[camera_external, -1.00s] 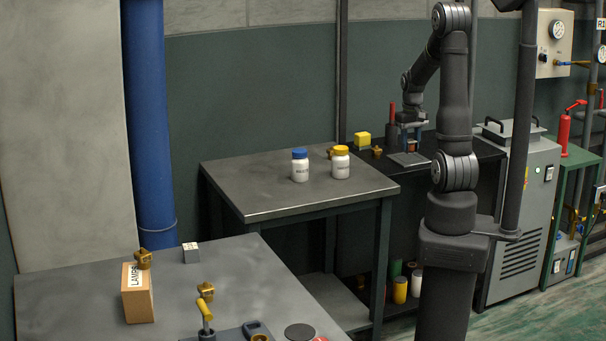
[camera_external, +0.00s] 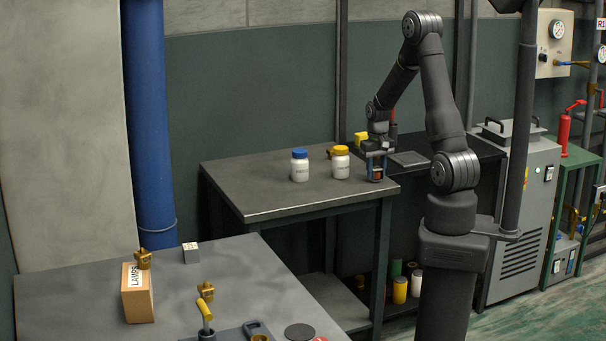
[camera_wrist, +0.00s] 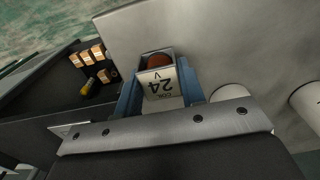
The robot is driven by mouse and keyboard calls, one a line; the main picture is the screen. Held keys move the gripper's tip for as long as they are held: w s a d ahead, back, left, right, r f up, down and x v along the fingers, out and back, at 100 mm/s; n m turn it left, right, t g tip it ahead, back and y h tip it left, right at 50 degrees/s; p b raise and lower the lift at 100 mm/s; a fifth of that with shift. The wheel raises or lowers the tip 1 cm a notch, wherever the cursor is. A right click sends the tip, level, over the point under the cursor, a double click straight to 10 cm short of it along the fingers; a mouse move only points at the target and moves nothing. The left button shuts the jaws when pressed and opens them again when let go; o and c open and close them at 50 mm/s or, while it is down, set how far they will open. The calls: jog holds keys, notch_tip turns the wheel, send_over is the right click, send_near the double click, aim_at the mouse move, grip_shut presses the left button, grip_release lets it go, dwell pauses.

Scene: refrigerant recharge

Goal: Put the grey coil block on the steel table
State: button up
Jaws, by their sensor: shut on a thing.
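The coil block (camera_wrist: 162,85), a grey block with a white label reading "COIL 24 V" and a reddish-brown round part, is between the blue fingers of my gripper (camera_wrist: 158,92). In the external view my gripper (camera_external: 376,170) points down at the right end of the steel table (camera_external: 280,200), by its right edge. The held block is small and mostly covered by the fingers there. I cannot tell whether it touches the table top or hangs just above it.
A blue-capped white bottle (camera_external: 300,166) and a yellow-capped one (camera_external: 340,163) stand left of my gripper. A dark bench (camera_external: 430,150) lies behind on the right. The near table (camera_external: 80,290) holds a carton (camera_external: 138,295), brass fittings and a small grey block (camera_external: 191,252).

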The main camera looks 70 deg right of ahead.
aim_at(376, 168)
jog(key=shift+f, duration=0.3)
jog(key=shift+f, duration=0.15)
jog(key=o, duration=1.1)
jog(key=shift+c, duration=0.2)
notch_tip(376, 168, up, 12)
jog(key=shift+r, duration=0.2)
jog(key=shift+f, duration=0.1)
notch_tip(376, 168, down, 12)
jog(key=shift+r, duration=1.1)
jog(key=shift+f, duration=0.1)
